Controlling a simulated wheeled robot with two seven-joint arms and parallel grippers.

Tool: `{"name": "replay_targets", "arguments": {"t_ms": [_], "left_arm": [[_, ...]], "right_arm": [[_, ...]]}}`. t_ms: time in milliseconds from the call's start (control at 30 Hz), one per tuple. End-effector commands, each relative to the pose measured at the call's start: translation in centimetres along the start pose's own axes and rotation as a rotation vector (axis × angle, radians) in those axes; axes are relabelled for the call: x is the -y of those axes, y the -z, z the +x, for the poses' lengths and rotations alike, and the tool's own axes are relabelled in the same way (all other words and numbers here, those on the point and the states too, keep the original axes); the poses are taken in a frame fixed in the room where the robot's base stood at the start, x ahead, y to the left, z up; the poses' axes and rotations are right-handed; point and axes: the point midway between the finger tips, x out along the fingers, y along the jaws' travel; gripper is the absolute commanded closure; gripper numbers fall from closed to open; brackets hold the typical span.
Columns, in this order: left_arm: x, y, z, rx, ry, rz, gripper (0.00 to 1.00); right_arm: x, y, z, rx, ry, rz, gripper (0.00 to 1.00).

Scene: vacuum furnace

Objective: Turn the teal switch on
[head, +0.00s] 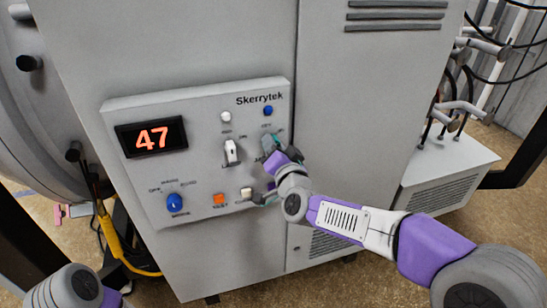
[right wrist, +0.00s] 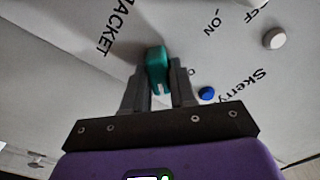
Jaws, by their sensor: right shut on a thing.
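The teal switch (right wrist: 157,62) is a small lever on the grey control panel (head: 204,101). In the right wrist view it stands between the fingers of my right gripper (right wrist: 158,90), which is shut on it. In the head view my right gripper (head: 271,145) reaches the panel's upper right and covers most of the switch. An "ON" label shows near the switch in the wrist view; I cannot tell the lever's exact position. My left gripper is out of view.
Left of my right gripper is a white switch (head: 231,152). Above are a white button (head: 226,117) and a blue one (head: 267,110). A red "47" display (head: 151,137), a blue knob (head: 174,202), an orange button (head: 219,198) and a pale button (head: 246,192) are also on the panel.

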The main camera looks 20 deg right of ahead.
Motion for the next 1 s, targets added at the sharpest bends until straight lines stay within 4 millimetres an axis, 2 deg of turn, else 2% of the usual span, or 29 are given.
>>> {"name": "replay_targets", "arguments": {"t_ms": [33, 100, 400, 1000], "left_arm": [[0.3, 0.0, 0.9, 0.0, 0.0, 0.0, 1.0], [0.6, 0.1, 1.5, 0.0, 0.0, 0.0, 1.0], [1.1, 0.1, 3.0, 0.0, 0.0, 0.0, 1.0], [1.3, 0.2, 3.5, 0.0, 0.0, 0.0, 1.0]], "right_arm": [[-0.3, -0.3, 0.0, 0.0, 0.0, 0.038, 1.0], [-0.3, -0.3, 0.0, 0.0, 0.0, 0.09, 1.0], [-0.2, -0.2, 0.0, 0.001, -0.001, 0.252, 1.0], [-0.1, -0.1, 0.0, 0.002, -0.001, 0.317, 1.0]]}}
